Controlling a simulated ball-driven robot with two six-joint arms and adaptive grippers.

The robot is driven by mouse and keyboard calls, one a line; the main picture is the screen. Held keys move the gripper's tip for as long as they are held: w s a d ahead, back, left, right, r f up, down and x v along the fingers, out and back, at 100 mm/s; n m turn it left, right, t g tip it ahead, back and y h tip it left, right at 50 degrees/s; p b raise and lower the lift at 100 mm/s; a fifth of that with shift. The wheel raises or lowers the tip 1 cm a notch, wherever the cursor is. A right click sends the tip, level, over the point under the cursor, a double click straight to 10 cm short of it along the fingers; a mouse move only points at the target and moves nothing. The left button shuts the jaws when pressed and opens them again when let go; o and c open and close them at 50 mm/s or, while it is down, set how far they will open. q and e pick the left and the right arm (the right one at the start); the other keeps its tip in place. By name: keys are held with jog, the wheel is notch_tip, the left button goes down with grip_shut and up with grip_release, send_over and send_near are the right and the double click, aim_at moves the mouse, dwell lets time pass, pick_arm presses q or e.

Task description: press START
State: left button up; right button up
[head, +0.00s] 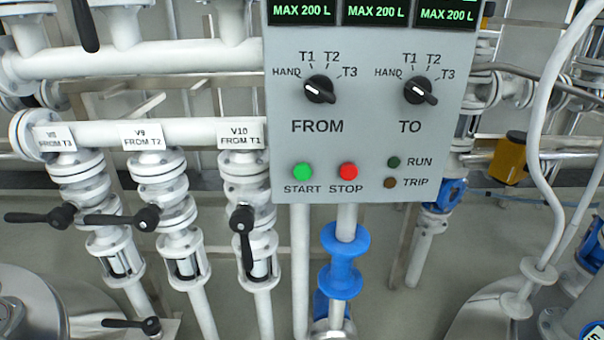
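The green START button (303,171) is at the lower left of the grey control panel (370,130), above its START label. The red STOP button (347,171) is just to its right. The FROM knob (320,89) and the TO knob (419,90) are above; both pointers slant up and left toward HAND. The RUN lamp (394,162) is dark green and the TRIP lamp (390,183) is dark brown; both look unlit. Neither of my grippers shows in the head view.
Black valve handles (243,222) stick out there. A blue pipe fitting (343,262) is below the panel. A curved white pipe (541,130) runs at right. The panel's front is unobstructed.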

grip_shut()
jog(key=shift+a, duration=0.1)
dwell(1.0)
